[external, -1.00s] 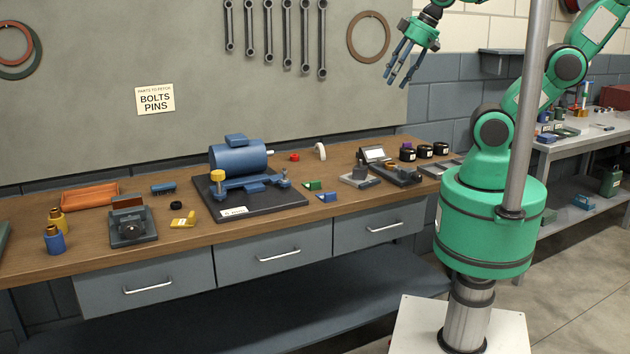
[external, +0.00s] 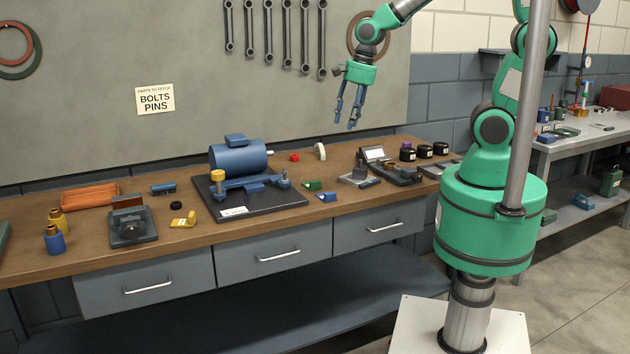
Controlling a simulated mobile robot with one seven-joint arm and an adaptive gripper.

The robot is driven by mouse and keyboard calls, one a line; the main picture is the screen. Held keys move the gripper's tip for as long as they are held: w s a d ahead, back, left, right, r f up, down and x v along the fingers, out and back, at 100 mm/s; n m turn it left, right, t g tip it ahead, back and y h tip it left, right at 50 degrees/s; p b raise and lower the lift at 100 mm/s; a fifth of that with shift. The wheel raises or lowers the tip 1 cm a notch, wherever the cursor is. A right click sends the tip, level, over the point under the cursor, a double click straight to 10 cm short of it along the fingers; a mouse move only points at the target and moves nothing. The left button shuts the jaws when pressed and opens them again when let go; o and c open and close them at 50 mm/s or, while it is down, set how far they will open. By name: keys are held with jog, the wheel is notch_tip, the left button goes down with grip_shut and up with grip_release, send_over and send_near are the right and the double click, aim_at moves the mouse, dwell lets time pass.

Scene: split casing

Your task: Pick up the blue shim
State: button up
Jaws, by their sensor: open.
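A small blue block, which looks like the blue shim (external: 327,197), lies on the wooden bench near its front edge, just right of the dark motor plate. A similar green piece (external: 312,185) lies close behind it. My gripper (external: 348,125) is open and empty, with its fingers pointing down. It is in the air above the bench, up and to the right of the blue shim in the picture. Nothing hides the blue shim.
A blue motor (external: 238,158) on a dark base plate (external: 275,202) stands left of the shim. A grey fixture (external: 362,179) and several black jars (external: 407,153) are to the right. A red ring (external: 294,157) and a white ring (external: 320,151) are behind.

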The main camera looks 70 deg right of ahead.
jog(key=w+f+m+g, duration=0.1)
jog(key=w+f+m, duration=0.2)
jog(key=f+m, duration=0.5)
notch_tip(320, 180, down, 4)
jog(key=shift+w+a+r+m, duration=0.15)
jog(key=shift+w+r+m, duration=0.1)
jog(key=shift+w+m, duration=0.15)
jog(key=shift+f, duration=0.1)
jog(key=b, duration=0.1)
send_over(331, 193)
jog(key=shift+s+d+f, duration=0.15)
jog(key=shift+f, duration=1.95)
jog(key=shift+s+d+f, duration=0.1)
jog(key=shift+f, duration=1.95)
jog(key=shift+f, duration=0.1)
jog(key=shift+w+a+f+b, duration=0.15)
jog(key=shift+f+b, duration=0.35)
jog(key=shift+f, duration=0.75)
jog(key=shift+a+f+b, duration=0.1)
jog(key=shift+f+b, duration=0.4)
jog(key=shift+f, duration=0.75)
jog(key=c, duration=1)
